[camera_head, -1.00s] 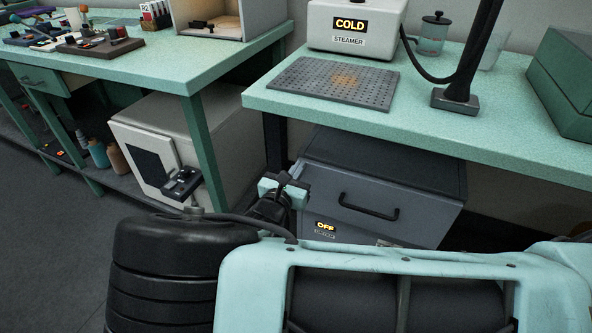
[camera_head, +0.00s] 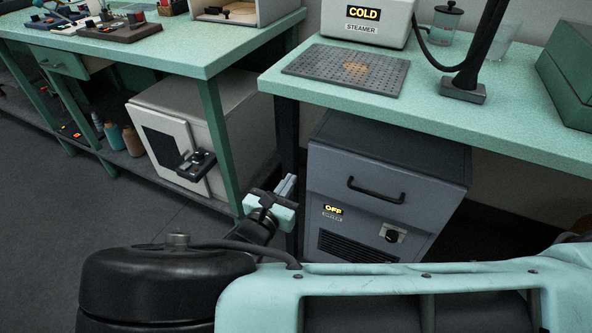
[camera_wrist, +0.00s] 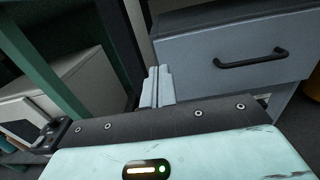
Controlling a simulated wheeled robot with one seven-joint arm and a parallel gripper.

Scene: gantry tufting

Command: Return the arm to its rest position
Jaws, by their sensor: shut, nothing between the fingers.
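My gripper (camera_head: 288,186) is in front of the gap between the two benches, left of the grey drawer cabinet (camera_head: 384,165). In the wrist view its fingers (camera_wrist: 157,87) are shut together with nothing between them. The cabinet's drawer, with a black bar handle (camera_wrist: 251,59), looks closed and stands beyond the fingers, apart from them. My own arm and body fill the bottom of the head view.
The right bench (camera_head: 440,115) carries the steamer (camera_head: 366,22), a perforated plate (camera_head: 346,70) and a green box (camera_head: 570,75). A beige cabinet (camera_head: 205,125) with a dark latch stands under the left bench (camera_head: 180,50). Open floor (camera_head: 45,205) lies at left.

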